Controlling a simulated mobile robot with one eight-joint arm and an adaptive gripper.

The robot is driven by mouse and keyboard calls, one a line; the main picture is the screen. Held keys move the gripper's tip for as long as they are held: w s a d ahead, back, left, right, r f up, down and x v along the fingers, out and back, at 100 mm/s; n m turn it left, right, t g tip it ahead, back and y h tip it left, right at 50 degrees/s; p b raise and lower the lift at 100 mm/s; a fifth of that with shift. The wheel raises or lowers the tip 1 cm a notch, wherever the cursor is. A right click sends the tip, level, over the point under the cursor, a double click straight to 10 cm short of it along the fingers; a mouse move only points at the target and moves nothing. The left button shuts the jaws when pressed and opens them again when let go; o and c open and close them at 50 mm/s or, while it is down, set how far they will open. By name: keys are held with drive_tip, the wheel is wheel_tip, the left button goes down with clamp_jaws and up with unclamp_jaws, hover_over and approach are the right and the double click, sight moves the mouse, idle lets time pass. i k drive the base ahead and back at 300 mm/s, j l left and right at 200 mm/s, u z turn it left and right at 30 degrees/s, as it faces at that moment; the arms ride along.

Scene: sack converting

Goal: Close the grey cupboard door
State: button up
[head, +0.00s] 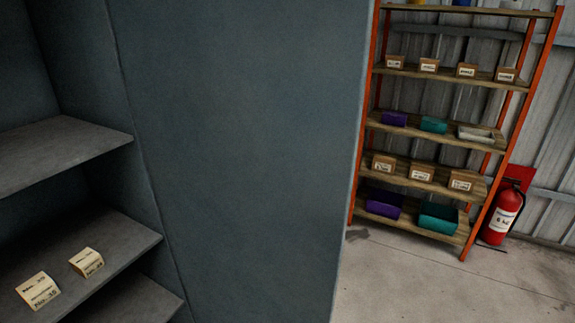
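The grey cupboard door (240,150) fills the middle of the head view as a large flat blue-grey panel. It stands open, swung out to the right of the cupboard. Its free edge runs down beside the orange rack, and its lower edge is cut off by the frame. The grey cupboard (55,150) is open at the left, with its inner shelves showing. No handle shows on the visible face of the door. My gripper is not in view.
Two small labelled cartons sit on a lower cupboard shelf (125,238). An orange-framed rack (528,90) with boxes and bins stands behind on the right. A red fire extinguisher (502,217) stands beside it. The concrete floor (430,285) at lower right is clear.

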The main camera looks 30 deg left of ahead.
sight(247, 114)
drive_tip(key=i+j+u, duration=0.1)
drive_tip(key=i+u, duration=0.25)
drive_tip(key=i, duration=0.2)
drive_tip(key=i+u, duration=0.35)
drive_tip(key=i, duration=0.15)
drive_tip(key=i+l+u, duration=0.25)
drive_tip(key=i+u, duration=0.15)
drive_tip(key=i, duration=0.15)
drive_tip(key=i+l+u, duration=0.35)
drive_tip(key=u, duration=0.45)
drive_tip(key=i+u, duration=0.15)
drive_tip(key=u, duration=0.3)
drive_tip(key=l+u, duration=0.1)
drive_tip(key=u, duration=0.35)
drive_tip(key=l+u, duration=0.1)
drive_tip(key=u, duration=0.35)
drive_tip(key=i+l+u, duration=0.1)
drive_tip(key=u, duration=0.4)
drive_tip(key=l+u, duration=0.1)
drive_tip(key=u, duration=0.35)
drive_tip(key=k+j+z, duration=0.1)
drive_tip(key=k+z, duration=0.75)
